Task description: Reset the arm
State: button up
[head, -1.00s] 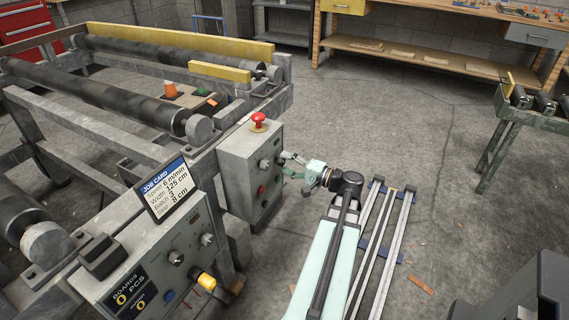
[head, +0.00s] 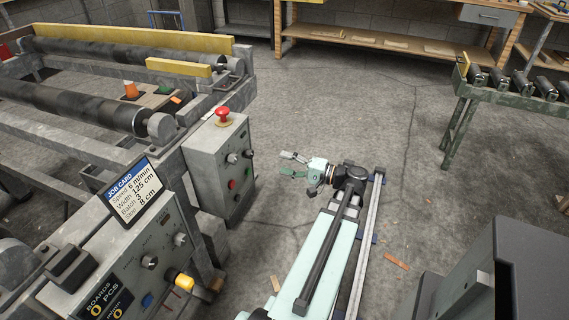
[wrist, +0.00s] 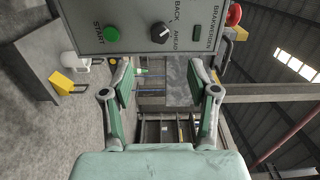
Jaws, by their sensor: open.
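My gripper (head: 290,165) is open and empty in the head view, at the end of my pale green arm. It points left toward the grey control box (head: 222,165), with a gap between them. The box carries a red mushroom button (head: 222,112) on top and knobs and buttons on its side. In the wrist view my gripper's fingers (wrist: 160,88) stand spread apart with nothing between them. There the control box (wrist: 140,42) fills the top, showing a green START button (wrist: 111,34) and a black selector knob (wrist: 160,33).
The roller machine (head: 75,105) stands at the left. A job card (head: 133,192) stands on the front panel with the yellow knob (head: 184,281). A roller conveyor (head: 500,92) is at the right and a workbench (head: 390,42) at the back. Open floor lies between.

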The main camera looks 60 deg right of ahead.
jog(key=w+a+f+n+g+y, duration=0.2)
jog(key=a+f+n+g+y, duration=0.35)
jog(key=a+f+g, duration=1.6)
jog(key=s+a+f+n+g+h, duration=0.25)
jog(key=s+a+f+n, duration=0.2)
jog(key=a, duration=0.45)
jog(key=s+a+f+n+g+h, duration=0.25)
jog(key=s+a+f, duration=0.3)
jog(key=a, duration=0.45)
jog(key=s+a+f+n+g+h, duration=0.2)
jog(key=s+a+f+n+g, duration=0.3)
jog(key=a, duration=0.4)
jog(key=w+r+t+p, duration=0.2)
jog(key=r+p, duration=0.5)
jog(key=p, duration=0.5)
jog(key=w+r+m+t+p, duration=0.1)
jog(key=r+t+p, duration=0.4)
jog(key=p, duration=0.8)
notch_tip(320, 180, up, 3)
jog(key=shift+w+r+h+p, duration=0.1)
jog(key=shift+w+h+p, duration=0.25)
jog(key=shift+w, duration=0.5)
jog(key=shift+d, duration=0.1)
